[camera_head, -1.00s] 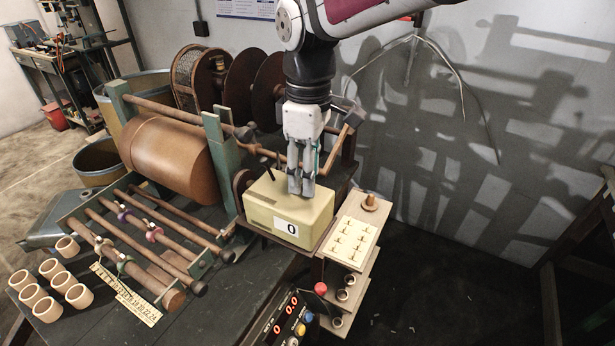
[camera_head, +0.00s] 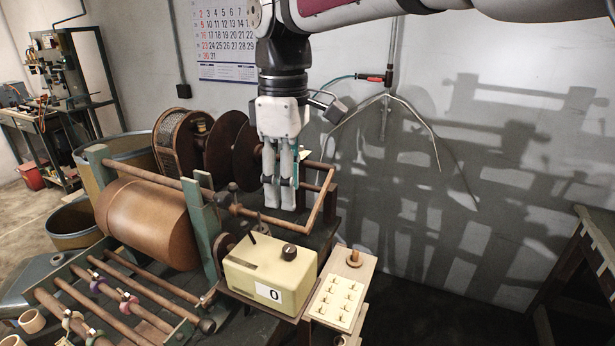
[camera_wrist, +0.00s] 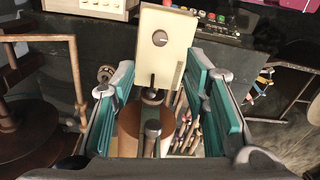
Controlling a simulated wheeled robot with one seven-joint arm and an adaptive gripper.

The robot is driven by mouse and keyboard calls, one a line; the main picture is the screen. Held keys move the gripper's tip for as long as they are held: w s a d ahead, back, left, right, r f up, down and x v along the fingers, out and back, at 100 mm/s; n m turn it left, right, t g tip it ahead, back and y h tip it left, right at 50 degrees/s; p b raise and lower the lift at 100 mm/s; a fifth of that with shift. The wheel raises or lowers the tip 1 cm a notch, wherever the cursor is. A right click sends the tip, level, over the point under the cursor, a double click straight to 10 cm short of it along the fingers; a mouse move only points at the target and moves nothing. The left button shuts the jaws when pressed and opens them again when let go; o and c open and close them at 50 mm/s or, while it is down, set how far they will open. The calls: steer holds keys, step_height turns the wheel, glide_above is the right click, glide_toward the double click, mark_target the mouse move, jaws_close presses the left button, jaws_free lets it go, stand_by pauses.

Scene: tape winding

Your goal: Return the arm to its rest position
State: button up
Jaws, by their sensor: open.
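My gripper (camera_head: 281,182) points straight down in the head view, above and behind the cream counter box (camera_head: 270,272). It is clear of the box and holds nothing. My wrist view shows the two fingers with teal pads (camera_wrist: 165,100) spread apart, with the cream box (camera_wrist: 168,55) and its round knob beyond them. The box has a dark knob and a lever on top, and its front label reads 0. My arm comes in from the top right of the head view.
A brown drum (camera_head: 147,222) on a green frame stands left of the box. A pegged board (camera_head: 338,301) lies right of the box. The wall's right side is open.

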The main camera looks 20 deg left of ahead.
steer(key=shift+d, duration=0.1)
steer(key=s+d+r+m+t, duration=0.15)
steer(key=d+m, duration=0.25)
steer(key=d, duration=0.7)
steer(key=s+d+r+m+t, duration=0.15)
steer(key=d+m, duration=0.35)
steer(key=d, duration=0.6)
steer(key=s+d+f+m+t, duration=0.1)
steer(key=s+d+f+m, duration=0.2)
steer(key=s+d+m, duration=0.2)
steer(key=s+d+f+m+t, duration=0.1)
steer(key=s+d+f+m, duration=0.2)
steer(key=d, duration=0.8)
steer(key=s+m, duration=0.2)
steer(key=s, duration=0.2)
steer(key=shift+d+f, duration=0.15)
steer(key=shift+f, duration=0.1)
